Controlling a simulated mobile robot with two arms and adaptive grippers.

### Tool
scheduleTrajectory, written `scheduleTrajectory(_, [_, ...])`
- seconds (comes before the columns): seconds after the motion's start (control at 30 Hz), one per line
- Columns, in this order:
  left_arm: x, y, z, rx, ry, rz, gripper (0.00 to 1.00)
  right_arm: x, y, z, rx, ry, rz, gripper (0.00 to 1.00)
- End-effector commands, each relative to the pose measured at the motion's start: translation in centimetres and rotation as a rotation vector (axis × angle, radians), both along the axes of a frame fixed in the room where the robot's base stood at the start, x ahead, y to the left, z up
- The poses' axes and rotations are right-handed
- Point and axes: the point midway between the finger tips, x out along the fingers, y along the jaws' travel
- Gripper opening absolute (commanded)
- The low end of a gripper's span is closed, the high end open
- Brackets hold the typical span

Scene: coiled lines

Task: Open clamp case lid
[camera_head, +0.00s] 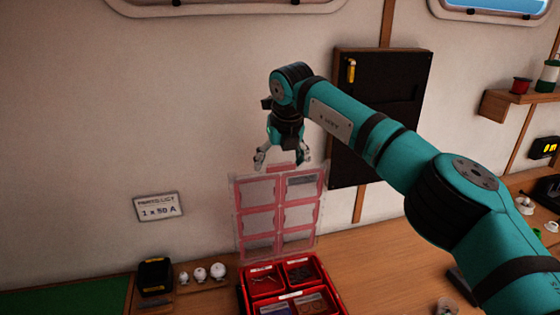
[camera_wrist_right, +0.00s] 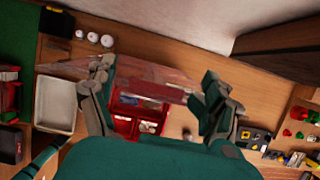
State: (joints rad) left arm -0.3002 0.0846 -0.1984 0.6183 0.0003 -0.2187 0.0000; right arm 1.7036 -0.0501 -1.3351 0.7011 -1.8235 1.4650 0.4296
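The clamp case (camera_head: 292,287) is a red compartment box on the wooden bench, in the lower middle of the head view. Its clear, red-framed lid (camera_head: 279,212) stands upright at the back of the box. My right gripper (camera_head: 282,163) is just above the lid's top edge, fingers pointing down and spread apart. In the right wrist view, the case (camera_wrist_right: 138,112) and the lid (camera_wrist_right: 150,78) show between the open fingers of the right gripper (camera_wrist_right: 158,95). I cannot tell whether the fingers touch the lid. My left gripper is not in view.
A black and yellow tape measure (camera_head: 155,276) and several white knobs (camera_head: 201,274) sit left of the case. A black wall panel (camera_head: 350,150) hangs behind my right arm. A white tray (camera_wrist_right: 60,104) lies on the bench in the wrist view. A "1 x 50 A" sign (camera_head: 158,207) is on the wall.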

Motion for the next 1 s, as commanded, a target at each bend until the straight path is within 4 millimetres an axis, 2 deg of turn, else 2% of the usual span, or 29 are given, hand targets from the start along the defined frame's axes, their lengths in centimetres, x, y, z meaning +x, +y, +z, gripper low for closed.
scheduleTrajectory(0.13, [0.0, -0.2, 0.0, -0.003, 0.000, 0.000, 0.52, -0.6, -0.2, 1.7, 0.003, -0.002, 0.001, 0.81])
scheduleTrajectory(0.4, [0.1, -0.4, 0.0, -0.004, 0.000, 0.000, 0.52, -2.7, -0.9, 7.1, 0.001, -0.005, 0.000, 0.81])
scheduleTrajectory(0.6, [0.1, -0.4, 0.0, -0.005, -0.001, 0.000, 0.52, -4.0, -1.3, 10.0, 0.001, -0.004, 0.001, 0.81])
scheduleTrajectory(0.8, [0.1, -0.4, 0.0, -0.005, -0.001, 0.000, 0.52, -4.4, -1.5, 11.0, 0.000, -0.001, 0.000, 0.81])
scheduleTrajectory(1.0, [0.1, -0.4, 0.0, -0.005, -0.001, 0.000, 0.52, -4.4, -1.5, 11.0, 0.000, -0.001, 0.000, 0.81])
